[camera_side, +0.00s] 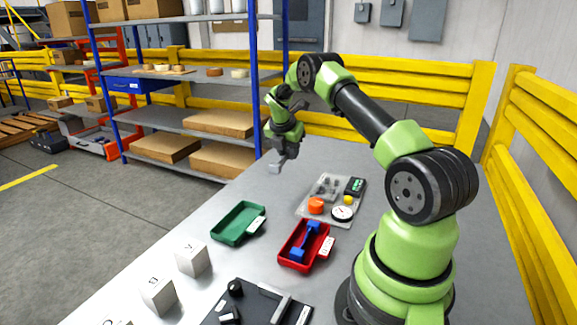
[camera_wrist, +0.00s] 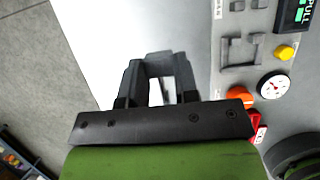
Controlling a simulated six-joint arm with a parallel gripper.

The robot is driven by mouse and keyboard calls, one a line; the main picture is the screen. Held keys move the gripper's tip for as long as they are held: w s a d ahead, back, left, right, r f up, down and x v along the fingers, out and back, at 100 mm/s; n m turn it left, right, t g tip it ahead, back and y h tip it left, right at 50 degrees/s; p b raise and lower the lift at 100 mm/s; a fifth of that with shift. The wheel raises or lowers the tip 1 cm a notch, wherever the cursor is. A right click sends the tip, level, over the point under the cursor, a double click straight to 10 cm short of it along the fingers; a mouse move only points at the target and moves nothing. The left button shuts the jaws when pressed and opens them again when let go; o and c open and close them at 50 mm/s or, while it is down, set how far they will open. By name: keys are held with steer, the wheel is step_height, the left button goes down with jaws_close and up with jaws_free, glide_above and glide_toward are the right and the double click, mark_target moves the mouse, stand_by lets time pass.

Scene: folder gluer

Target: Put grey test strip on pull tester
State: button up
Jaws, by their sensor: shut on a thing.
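The grey test strip (camera_side: 274,168) hangs at the tip of my gripper (camera_side: 283,155), above the far part of the table in the side view. My gripper is shut on it, and the strip is clear of the tabletop. In the wrist view, my gripper (camera_wrist: 158,80) has a grey piece between its fingers, mostly hidden by them. The pull tester (camera_side: 312,211) is a grey plate to the right of and nearer than my gripper in the side view. It carries grey clamps, an orange knob, a yellow button, a dial and a display. It also shows at right in the wrist view (camera_wrist: 228,80).
A green tray (camera_side: 216,236) looks empty. A red tray (camera_side: 285,258) holds a blue dumbbell-shaped strip (camera_side: 305,241). White lettered blocks (camera_side: 193,260) and a black device (camera_side: 255,304) stand nearer. Yellow rails (camera_side: 425,95) run behind the table. The tabletop around my gripper is clear.

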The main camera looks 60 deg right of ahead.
glide_above(333, 182)
steer(key=shift+w+f, duration=0.35)
steer(key=shift+f, duration=0.25)
steer(key=shift+s+d+f, duration=0.1)
steer(key=shift+s+f, duration=0.05)
steer(key=shift+s, duration=0.15)
steer(key=shift+f, duration=2.7)
steer(key=shift+s+f, duration=0.1)
steer(key=shift+f, duration=0.25)
steer(key=o, duration=0.9)
steer(key=shift+a, duration=0.2)
steer(key=shift+o, duration=0.4)
steer(key=shift+r, duration=0.8)
step_height(333, 182, up, 9)
steer(key=shift+d+f, duration=0.15)
steer(key=shift+d, duration=0.05)
